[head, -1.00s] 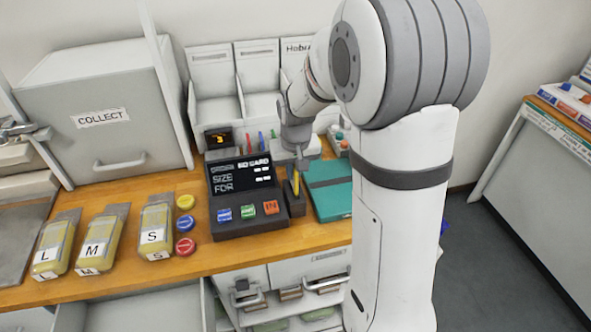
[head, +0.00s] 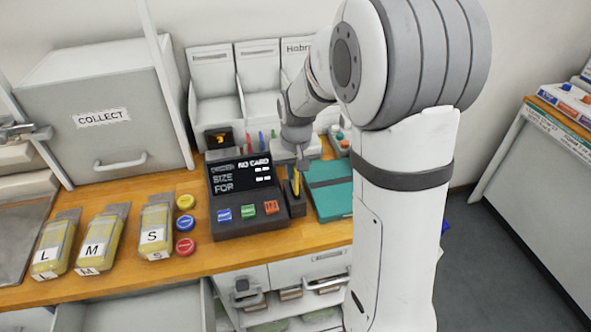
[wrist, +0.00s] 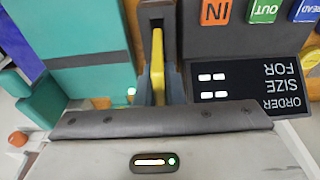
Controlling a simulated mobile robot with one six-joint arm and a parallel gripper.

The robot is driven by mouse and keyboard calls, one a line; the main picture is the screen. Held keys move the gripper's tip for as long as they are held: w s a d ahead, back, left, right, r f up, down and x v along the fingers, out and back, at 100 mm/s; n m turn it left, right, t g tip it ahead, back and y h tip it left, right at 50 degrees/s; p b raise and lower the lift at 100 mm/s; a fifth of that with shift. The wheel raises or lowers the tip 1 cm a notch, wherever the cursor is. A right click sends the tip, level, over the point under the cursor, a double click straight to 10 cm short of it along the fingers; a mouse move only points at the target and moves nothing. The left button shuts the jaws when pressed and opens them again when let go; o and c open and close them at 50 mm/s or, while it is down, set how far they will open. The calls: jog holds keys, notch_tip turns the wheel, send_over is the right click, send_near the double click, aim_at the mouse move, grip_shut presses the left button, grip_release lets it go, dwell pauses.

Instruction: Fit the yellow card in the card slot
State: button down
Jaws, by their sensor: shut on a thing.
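The yellow card (head: 295,184) stands upright under my gripper (head: 296,172), over the card slot (head: 296,206). The slot is a dark block on the right side of the black terminal (head: 240,222), whose screen reads "NO CARD". In the wrist view, the yellow card (wrist: 157,72) lies between my fingers and lines up with the dark slot block (wrist: 157,12). My gripper (wrist: 158,85) is shut on the card. I cannot tell how deep the card's lower end sits in the slot.
A teal folder (head: 330,190) lies close to the right of the slot. The terminal's blue, green and orange buttons face the front. Yellow packs marked L, M and S (head: 155,230) and round buttons (head: 185,223) lie to the left. White bins (head: 215,90) stand behind.

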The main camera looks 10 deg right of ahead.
jog(key=shift+f+b, duration=1.4)
jog(key=shift+f, duration=0.35)
dwell(0.6)
jog(key=c, duration=1.5)
grip_release()
jog(key=shift+o, duration=0.2)
jog(key=shift+r, duration=0.1)
jog(key=shift+r+p, duration=3.05)
jog(key=shift+r, duration=1.4)
